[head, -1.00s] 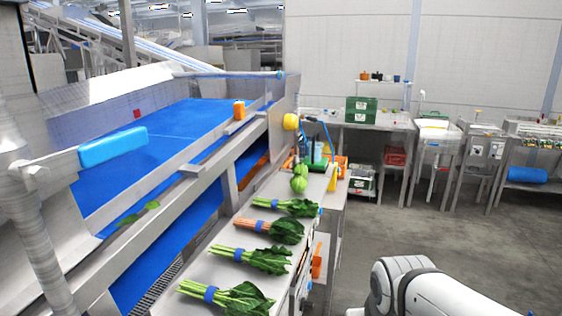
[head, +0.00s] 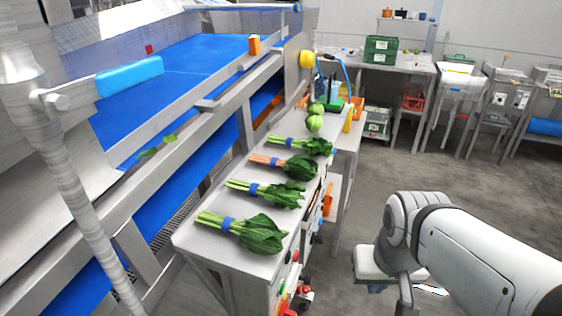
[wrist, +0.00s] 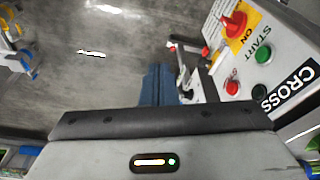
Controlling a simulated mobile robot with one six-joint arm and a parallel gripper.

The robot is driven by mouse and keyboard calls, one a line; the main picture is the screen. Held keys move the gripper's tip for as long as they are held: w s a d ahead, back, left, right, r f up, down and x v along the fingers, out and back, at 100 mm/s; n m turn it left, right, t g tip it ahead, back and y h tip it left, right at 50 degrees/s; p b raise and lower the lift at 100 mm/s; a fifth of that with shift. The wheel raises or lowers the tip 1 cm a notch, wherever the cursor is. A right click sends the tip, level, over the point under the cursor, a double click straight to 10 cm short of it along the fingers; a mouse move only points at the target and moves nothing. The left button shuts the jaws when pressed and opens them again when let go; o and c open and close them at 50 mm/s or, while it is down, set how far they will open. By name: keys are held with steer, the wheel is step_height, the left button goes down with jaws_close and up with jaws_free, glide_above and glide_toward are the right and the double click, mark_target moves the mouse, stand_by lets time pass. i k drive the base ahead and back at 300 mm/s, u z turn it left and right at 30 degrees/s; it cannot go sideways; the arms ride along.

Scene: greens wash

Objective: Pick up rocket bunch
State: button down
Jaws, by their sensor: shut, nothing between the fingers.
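Several leafy bunches with blue bands lie in a row on the steel bench in the head view. A broad-leaved green bunch (head: 258,233) is nearest. Behind it are a green bunch (head: 270,194), a bunch with orange-pink stems (head: 292,166) and a far green bunch (head: 310,146). I cannot tell which one is the rocket. My gripper (wrist: 158,72) has blue fingers, shut and empty, above the floor in the wrist view. In the head view it hangs right of the bench, apart from all bunches, its fingers partly hidden.
The bench (head: 190,238) stands beside a blue conveyor (head: 195,70). A control panel with buttons (wrist: 240,75) is close on the right in the wrist view. Round green vegetables (head: 314,123) sit at the bench's far end. Open floor lies right of the bench.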

mark_target(283, 195)
steer(key=u, duration=3)
steer(key=k, duration=1.45)
steer(key=z, duration=1.2)
steer(key=i, duration=1)
